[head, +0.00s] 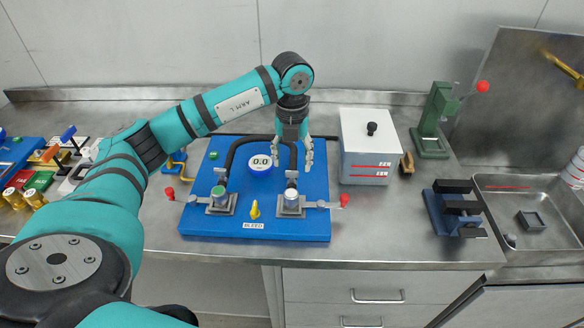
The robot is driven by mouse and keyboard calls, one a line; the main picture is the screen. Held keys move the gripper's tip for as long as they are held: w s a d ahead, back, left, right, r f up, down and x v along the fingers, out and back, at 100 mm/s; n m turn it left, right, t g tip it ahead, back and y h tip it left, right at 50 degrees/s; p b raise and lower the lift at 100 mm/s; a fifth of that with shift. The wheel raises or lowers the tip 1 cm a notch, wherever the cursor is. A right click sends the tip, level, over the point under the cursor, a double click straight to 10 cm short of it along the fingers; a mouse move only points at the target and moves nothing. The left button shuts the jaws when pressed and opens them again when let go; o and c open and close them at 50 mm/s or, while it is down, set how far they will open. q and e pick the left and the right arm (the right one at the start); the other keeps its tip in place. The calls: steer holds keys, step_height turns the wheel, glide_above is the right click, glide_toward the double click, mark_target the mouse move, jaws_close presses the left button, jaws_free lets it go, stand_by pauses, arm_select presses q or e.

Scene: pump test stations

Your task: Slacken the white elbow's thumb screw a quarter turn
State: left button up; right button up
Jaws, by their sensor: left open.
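A blue test board (310,225) lies on the steel bench. Two clamped fittings stand on it: a green-topped one (220,194) at left and a pale, grey-white one (291,198) at right. The pale one may be the white elbow; its thumb screw is too small to make out. A black hose (233,152) arches behind, around a round gauge (260,163) reading 0.0. My left gripper (292,161) points down above the pale fitting, fingers apart and empty. It hides part of the hose. My right gripper is not in view.
Red-knobbed levers (170,193) and (344,201) stick out at the board's sides. A yellow bleed valve (254,210) stands at its front. A white box (365,150), a green press (433,120), a black-blue fixture (455,210) and a sink (530,190) are to the right.

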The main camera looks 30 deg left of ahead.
mark_target(292, 171)
arm_select(q)
step_height(292, 171, up, 8)
steer(key=shift+f, duration=0.15)
